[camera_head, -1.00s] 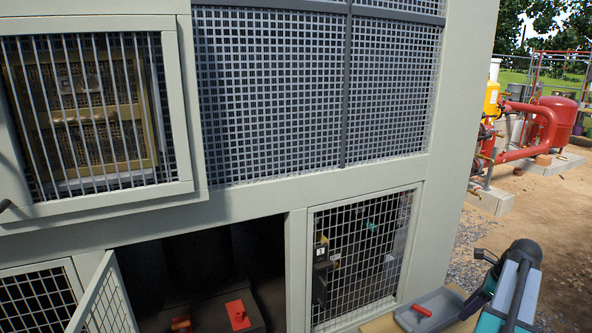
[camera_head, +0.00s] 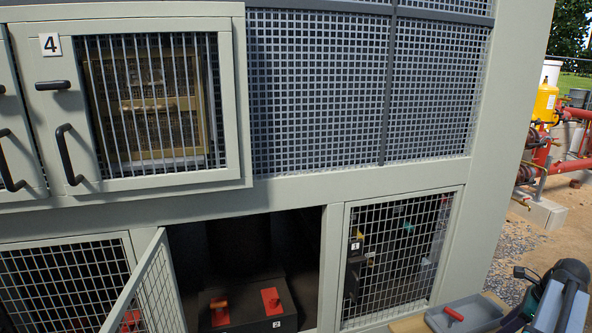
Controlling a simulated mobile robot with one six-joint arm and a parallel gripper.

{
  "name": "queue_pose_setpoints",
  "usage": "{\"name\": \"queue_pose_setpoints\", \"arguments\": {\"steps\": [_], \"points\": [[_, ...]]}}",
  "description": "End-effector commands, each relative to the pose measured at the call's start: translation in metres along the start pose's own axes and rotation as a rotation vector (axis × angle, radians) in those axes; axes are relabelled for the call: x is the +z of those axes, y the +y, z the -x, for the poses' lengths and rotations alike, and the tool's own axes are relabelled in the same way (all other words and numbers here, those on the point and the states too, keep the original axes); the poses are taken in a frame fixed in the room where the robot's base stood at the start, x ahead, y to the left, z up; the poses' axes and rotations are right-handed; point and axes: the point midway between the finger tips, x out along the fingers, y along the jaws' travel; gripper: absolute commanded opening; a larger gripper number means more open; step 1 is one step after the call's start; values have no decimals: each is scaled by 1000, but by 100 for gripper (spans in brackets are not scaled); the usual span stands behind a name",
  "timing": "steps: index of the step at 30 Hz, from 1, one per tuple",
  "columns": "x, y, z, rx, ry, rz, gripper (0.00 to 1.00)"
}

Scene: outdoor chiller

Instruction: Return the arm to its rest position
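Part of my arm (camera_head: 558,300), with black, grey and teal surfaces, shows at the bottom right corner of the head view. It is cut off by the frame's lower edge. My gripper's fingers do not show, so its opening and anything in it are hidden. The arm part is just right of a grey tray (camera_head: 484,318) and stands clear of the cabinet front.
The grey chiller cabinet (camera_head: 290,188) fills most of the view. A lower mesh door (camera_head: 152,285) stands open before a dark bay with red switches on box 2 (camera_head: 283,325). Panel 4 (camera_head: 150,100) is shut. A red object (camera_head: 453,314) lies in the tray. Red pipes (camera_head: 570,150) stand outside at right.

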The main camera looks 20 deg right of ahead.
Motion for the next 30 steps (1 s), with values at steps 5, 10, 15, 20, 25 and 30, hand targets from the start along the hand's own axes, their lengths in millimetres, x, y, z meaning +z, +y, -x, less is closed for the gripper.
{"name": "queue_pose_setpoints", "arguments": {"steps": [5, 10, 15, 20, 25, 30], "points": [[18, 7, -16, 11, 9, 78, 38], [41, 17, -38, 28, 22, 181, 38], [76, 35, -69, 53, 38, 344, 38], [112, 58, -103, 82, 56, 530, 38], [148, 86, -137, 113, 72, 729, 38], [181, 118, -169, 146, 85, 931, 38]]}}
